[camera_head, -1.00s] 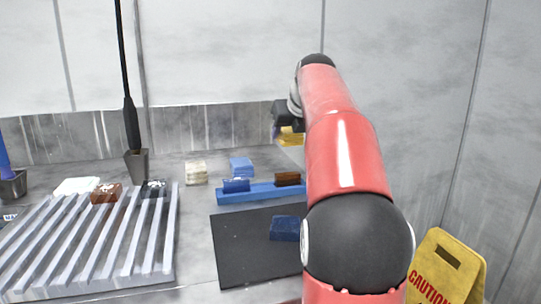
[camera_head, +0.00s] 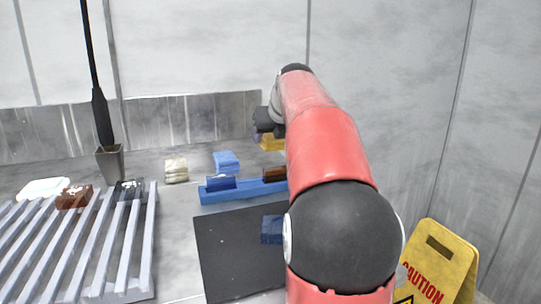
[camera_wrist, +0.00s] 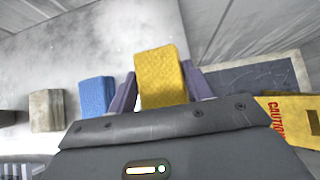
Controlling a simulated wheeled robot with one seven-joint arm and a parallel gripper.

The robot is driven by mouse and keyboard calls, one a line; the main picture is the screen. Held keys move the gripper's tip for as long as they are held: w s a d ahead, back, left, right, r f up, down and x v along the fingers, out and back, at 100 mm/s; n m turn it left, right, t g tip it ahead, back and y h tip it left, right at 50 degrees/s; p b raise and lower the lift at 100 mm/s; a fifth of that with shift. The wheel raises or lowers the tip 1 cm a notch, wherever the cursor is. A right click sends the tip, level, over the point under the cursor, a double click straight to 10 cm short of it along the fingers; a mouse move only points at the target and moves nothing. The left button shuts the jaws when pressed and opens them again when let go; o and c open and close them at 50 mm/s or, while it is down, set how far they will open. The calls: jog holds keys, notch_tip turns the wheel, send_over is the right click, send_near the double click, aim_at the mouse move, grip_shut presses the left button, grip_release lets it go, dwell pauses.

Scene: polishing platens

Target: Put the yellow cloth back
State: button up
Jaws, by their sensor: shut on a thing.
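The yellow cloth (camera_wrist: 160,77) is a folded block between the two purple-grey fingers of my gripper (camera_wrist: 160,88) in the wrist view. The fingers are shut on its sides. In the head view the yellow cloth (camera_head: 272,143) shows at the back of the counter, under my gripper (camera_head: 268,128), and is partly hidden by my arm. I cannot tell whether the cloth touches the counter. A folded blue cloth (camera_wrist: 96,97) lies left of it, with a beige cloth (camera_wrist: 47,110) farther left.
A blue rack (camera_head: 236,193) holding small blocks and a black mat (camera_head: 225,245) with a blue block (camera_head: 271,230) lie in front. A grey slatted grate (camera_head: 85,255) fills the left. A yellow caution sign (camera_head: 440,262) stands at right. The back wall is close behind the cloths.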

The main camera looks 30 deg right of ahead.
aim_at(271, 162)
jog(key=shift+f, duration=2)
jog(key=shift+f, duration=0.1)
jog(key=o, duration=1)
jog(key=shift+c, duration=0.2)
jog(key=shift+f+b, duration=0.15)
jog(key=shift+b, duration=0.15)
jog(key=shift+d+f+b, duration=0.1)
jog(key=shift+f+b, duration=0.05)
jog(key=shift+b, duration=0.3)
jog(key=v, duration=0.3)
jog(key=p+v, duration=0.1)
jog(key=v, duration=0.3)
jog(key=shift+w+a+r, duration=0.1)
jog(key=shift+a+r, duration=0.15)
jog(key=shift+r, duration=0.05)
jog(key=shift+s+a+r, duration=0.1)
jog(key=shift+s+r, duration=0.2)
